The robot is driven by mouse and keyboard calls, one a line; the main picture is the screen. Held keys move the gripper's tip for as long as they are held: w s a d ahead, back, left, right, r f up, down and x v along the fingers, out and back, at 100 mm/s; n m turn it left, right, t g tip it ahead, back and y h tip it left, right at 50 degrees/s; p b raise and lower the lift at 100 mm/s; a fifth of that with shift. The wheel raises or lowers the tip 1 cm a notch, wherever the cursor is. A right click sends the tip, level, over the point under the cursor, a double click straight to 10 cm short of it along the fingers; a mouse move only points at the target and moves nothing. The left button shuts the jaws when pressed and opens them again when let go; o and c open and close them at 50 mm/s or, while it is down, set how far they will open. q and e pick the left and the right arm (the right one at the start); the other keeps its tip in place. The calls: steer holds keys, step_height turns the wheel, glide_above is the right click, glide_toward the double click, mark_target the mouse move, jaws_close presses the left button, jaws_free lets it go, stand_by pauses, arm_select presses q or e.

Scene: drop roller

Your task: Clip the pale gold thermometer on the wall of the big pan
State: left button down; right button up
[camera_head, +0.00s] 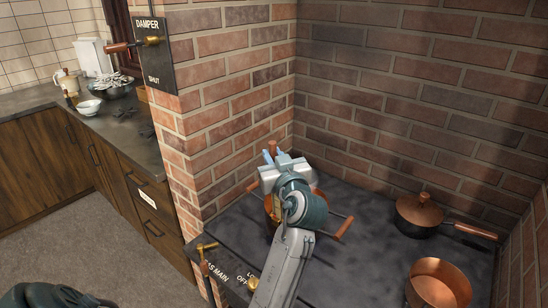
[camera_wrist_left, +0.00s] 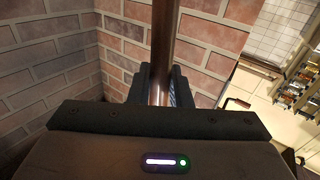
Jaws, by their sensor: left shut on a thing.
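My left gripper (camera_head: 271,157) is shut on a slim brown, copper-toned rod, whose rounded end (camera_head: 272,147) shows just past the fingertips. In the left wrist view the rod (camera_wrist_left: 163,45) runs up from between the dark fingers (camera_wrist_left: 160,88). A copper pan (camera_head: 270,212) with wooden side handles stands on the dark stove top, below and behind my gripper, which hides much of it. A small pale gold piece (camera_head: 277,207) shows beside my wrist; I cannot tell whether it is the thermometer or touches the pan. My right gripper is out of view.
A lidded copper pan (camera_head: 420,213) with a long handle and an open copper pot (camera_head: 438,283) stand at the right. Brick walls (camera_head: 400,85) close off the back and left. The stove's middle right is clear.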

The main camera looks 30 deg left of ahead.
arm_select(q)
steer(key=shift+f, duration=0.1)
stand_by(0.3)
steer(key=c, duration=1.3)
jaws_free()
steer(key=shift+s, duration=0.1)
steer(key=shift+o, duration=0.2)
